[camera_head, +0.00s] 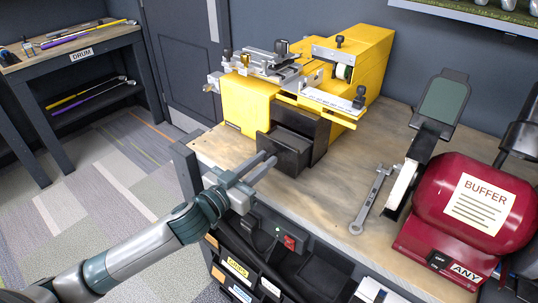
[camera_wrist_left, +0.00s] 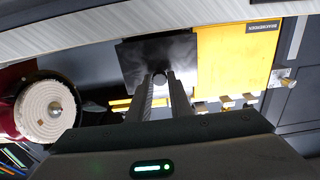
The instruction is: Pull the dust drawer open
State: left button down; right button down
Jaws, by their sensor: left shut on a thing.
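The dust drawer (camera_head: 290,150) is a black box low in the front of the yellow machine (camera_head: 246,104). It sticks out from the dark opening over the wooden bench. In the left wrist view, its dark front (camera_wrist_left: 140,58) lies straight beyond my fingers. My left gripper (camera_head: 268,161) reaches in from the left to the drawer front. In the left wrist view, its two fingers (camera_wrist_left: 162,82) are shut on the small round drawer knob (camera_wrist_left: 159,77). The fingers mostly hide the knob in the head view. My right gripper is in neither view.
A wrench (camera_head: 371,200) lies on the bench (camera_head: 325,192) right of the drawer. A red buffer (camera_head: 470,205) with a pale wheel stands further right. A red switch (camera_head: 290,242) is on the bench front. The bench just before the drawer is clear.

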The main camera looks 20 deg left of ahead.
pick_arm(q)
jog(key=shift+s, duration=0.15)
jog(key=shift+a, duration=0.1)
jog(key=c, duration=1.6)
grip_release()
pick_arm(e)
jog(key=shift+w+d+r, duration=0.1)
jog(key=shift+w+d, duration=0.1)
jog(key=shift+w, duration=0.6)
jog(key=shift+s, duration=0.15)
